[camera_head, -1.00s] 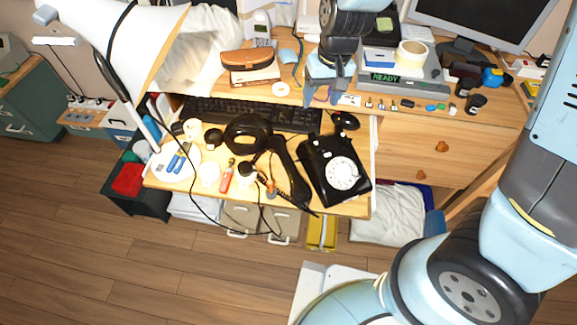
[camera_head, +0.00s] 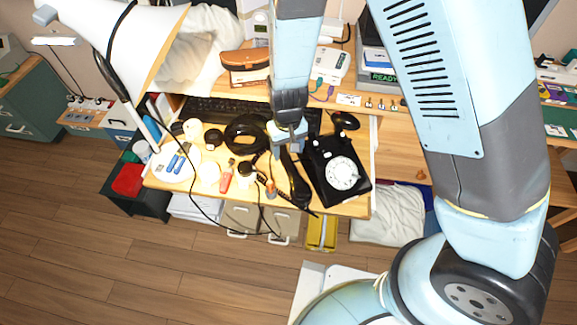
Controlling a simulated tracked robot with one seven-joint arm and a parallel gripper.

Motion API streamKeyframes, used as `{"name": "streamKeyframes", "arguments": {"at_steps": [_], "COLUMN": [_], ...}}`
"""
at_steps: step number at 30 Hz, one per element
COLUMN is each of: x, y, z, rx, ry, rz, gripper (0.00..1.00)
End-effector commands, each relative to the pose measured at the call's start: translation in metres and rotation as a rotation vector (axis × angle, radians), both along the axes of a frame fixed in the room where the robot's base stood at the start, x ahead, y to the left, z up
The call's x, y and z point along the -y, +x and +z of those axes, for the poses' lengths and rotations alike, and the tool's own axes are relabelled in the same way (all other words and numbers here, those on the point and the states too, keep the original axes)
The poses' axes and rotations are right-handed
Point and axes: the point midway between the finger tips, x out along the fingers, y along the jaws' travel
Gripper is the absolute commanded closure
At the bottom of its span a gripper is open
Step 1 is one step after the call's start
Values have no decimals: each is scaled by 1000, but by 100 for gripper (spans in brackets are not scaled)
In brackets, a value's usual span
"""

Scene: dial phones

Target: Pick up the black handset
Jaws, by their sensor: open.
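The black handset (camera_head: 296,182) lies on the pull-out shelf of the desk, just left of the black dial phone (camera_head: 322,172) with its white dial. It is off its cradle and runs from upper left to lower right. My gripper (camera_head: 288,148) points down over the upper end of the handset, with its fingers open. It hides part of the handset's upper end. I cannot tell whether the fingers touch the handset or hover above it.
Black headphones (camera_head: 246,133) lie just left of my gripper. A keyboard (camera_head: 215,108) lies behind. A white lamp (camera_head: 130,45) stands at the upper left.

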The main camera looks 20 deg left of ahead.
Motion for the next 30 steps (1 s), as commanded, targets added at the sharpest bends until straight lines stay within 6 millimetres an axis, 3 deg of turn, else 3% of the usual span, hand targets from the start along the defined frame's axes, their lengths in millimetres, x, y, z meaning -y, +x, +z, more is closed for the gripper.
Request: {"name": "streamKeyframes", "arguments": {"at_steps": [3,11,21,30], "x": [0,0,2,1], "y": [0,0,-3,-4], "z": [-14,-27,-66,-75], "rx": [-2,-1,0,2], "ry": [-1,-1,0,1], "rz": [0,-1,-1,1], "gripper": [36,36,36,36]}}
